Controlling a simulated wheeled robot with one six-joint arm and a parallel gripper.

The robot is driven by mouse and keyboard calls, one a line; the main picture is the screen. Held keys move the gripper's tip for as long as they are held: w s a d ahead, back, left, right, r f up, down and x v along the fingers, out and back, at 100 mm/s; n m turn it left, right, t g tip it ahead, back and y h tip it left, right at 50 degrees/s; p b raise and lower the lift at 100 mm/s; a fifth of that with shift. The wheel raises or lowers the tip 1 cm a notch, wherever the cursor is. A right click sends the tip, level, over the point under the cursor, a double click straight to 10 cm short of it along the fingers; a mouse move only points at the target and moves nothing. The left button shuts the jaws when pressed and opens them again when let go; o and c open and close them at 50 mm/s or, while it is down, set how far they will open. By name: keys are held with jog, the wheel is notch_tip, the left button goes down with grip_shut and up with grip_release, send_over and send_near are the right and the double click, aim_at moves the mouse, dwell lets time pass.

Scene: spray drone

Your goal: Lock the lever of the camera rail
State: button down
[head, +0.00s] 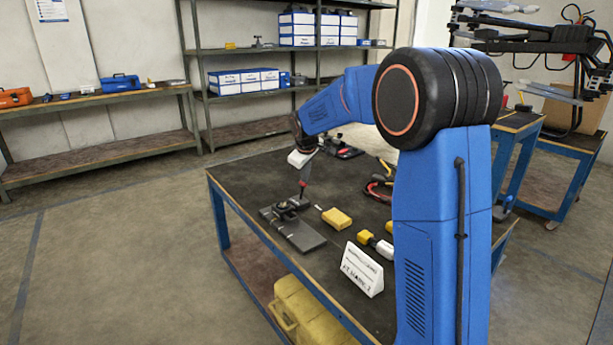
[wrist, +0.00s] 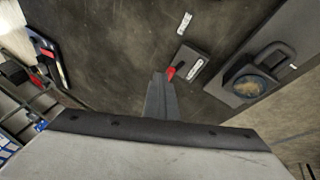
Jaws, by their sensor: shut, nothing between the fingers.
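The camera rail (head: 300,235) is a dark flat plate at the table's near left edge, with a dark clamp block (head: 287,209) at its far end. A red-tipped lever (head: 303,185) stands up beside the block in the head view. In the wrist view, the red lever end (wrist: 171,73) lies at the tip of my gripper (wrist: 160,80). They look touching or nearly so, but I cannot tell contact. My gripper (head: 305,172) points down over the lever, shut and empty. My fingers partly hide the lever's surroundings in the wrist view.
The dark tabletop (head: 255,180) also holds a yellow block (head: 336,219), a yellow-and-white item (head: 375,243) and a white sign (head: 362,270). Red-and-black pliers (head: 378,190) lie farther right. A drone (head: 535,40) hangs at upper right. Shelves stand behind.

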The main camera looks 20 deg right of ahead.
jog(key=shift+r, duration=0.7)
jog(key=shift+s+r, duration=0.1)
jog(key=shift+r, duration=0.15)
jog(key=v, duration=1.7)
jog(key=shift+s+f, duration=0.1)
